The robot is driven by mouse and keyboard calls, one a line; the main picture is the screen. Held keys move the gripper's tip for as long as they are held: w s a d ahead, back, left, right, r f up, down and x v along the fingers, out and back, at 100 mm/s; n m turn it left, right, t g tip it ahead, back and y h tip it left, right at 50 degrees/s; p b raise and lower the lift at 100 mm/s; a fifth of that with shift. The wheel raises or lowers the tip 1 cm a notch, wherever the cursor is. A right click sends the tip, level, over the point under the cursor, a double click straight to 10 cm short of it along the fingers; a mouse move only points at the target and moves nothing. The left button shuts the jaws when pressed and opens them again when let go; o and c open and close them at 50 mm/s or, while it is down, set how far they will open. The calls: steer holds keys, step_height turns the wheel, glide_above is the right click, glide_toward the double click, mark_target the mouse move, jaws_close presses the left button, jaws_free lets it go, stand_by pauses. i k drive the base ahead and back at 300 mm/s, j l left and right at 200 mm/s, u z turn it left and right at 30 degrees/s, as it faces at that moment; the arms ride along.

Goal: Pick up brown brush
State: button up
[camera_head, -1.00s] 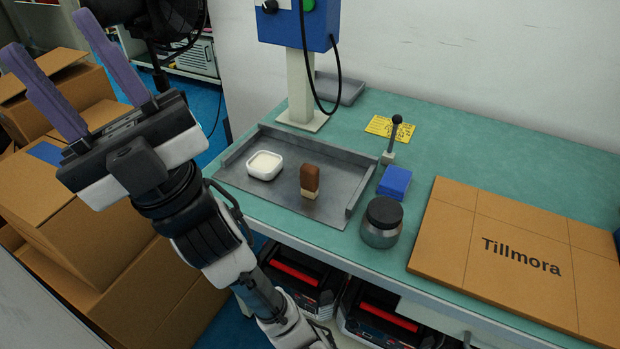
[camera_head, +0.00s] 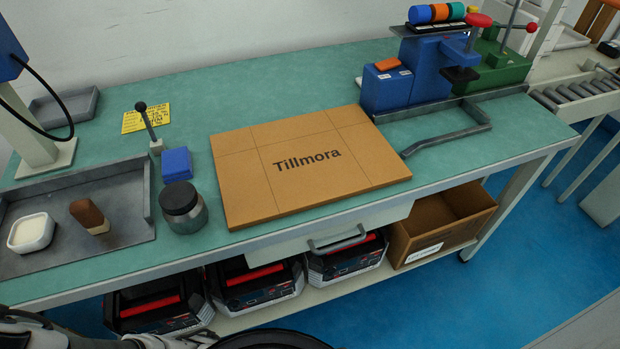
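The brown brush (camera_head: 87,214) stands upright in the grey metal tray (camera_head: 120,198) at the left of the green workbench. It has a brown upper part and a pale lower part. A small white dish (camera_head: 31,233) is just left of it in the same tray. My gripper is outside the current head view. Only dark and white parts of my own body show along the bottom left edge.
A dark-lidded jar (camera_head: 183,208) and a blue block (camera_head: 177,164) stand right of the tray, near a black-knobbed lever (camera_head: 149,130). A flat cardboard box (camera_head: 300,165) lies mid-bench. Blue and green machines (camera_head: 420,75) stand at the right.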

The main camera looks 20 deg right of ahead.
mark_target(84, 211)
steer(key=u, duration=1.75)
steer(key=l, duration=0.7)
steer(key=l+u, duration=0.15)
steer(key=l, duration=0.6)
steer(key=k, duration=0.05)
